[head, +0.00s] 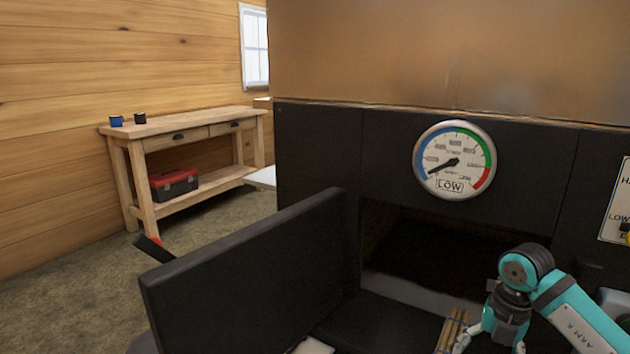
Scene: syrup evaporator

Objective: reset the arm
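My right arm, teal and dark grey, comes in from the lower right. Its gripper (488,338) is at the bottom edge, partly cut off, in front of the open firebox. A small bundle of brown sticks (451,331) stands right beside the gripper's left side. The fingertips are hidden or out of frame, so I cannot tell whether they grip the bundle. My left gripper is not visible.
The black firebox door (255,272) stands open left of the dark firebox opening (440,248). A round gauge (455,160) above it points to the blue low zone. A wooden workbench (190,126) holds two mugs, with a red toolbox (174,184) on its lower shelf.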

